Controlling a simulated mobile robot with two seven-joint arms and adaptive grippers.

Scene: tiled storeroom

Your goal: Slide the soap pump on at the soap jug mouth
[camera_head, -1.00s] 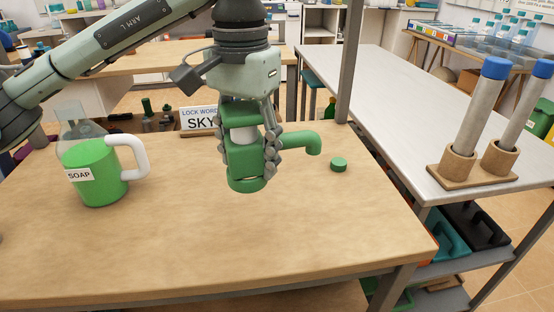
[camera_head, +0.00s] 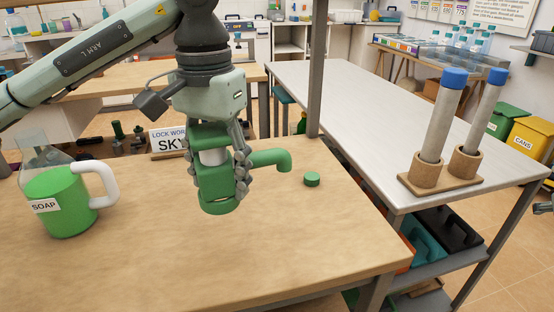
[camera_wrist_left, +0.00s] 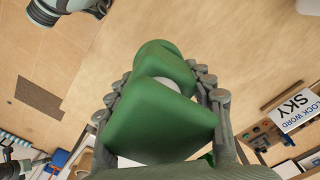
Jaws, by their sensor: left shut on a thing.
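The green soap pump (camera_head: 214,186) has a spout pointing right in the head view. My left gripper (camera_head: 222,172) is shut on it and holds it upright, seemingly above the wooden table. In the left wrist view the pump (camera_wrist_left: 160,115) fills the space between the fingers of my left gripper (camera_wrist_left: 165,105). The soap jug (camera_head: 68,205) stands at the left of the table, clear at the top with green liquid, a SOAP label and a white handle. The gripper and pump are to its right, apart from it. A small green cap (camera_head: 312,179) lies on the table right of the pump.
A sign reading LOCK WORD SKY (camera_head: 172,142) stands at the table's back edge. A grey table (camera_head: 390,120) at the right bears a wooden holder (camera_head: 440,184) with two blue-capped tubes. The front middle of the wooden table (camera_head: 200,260) is clear.

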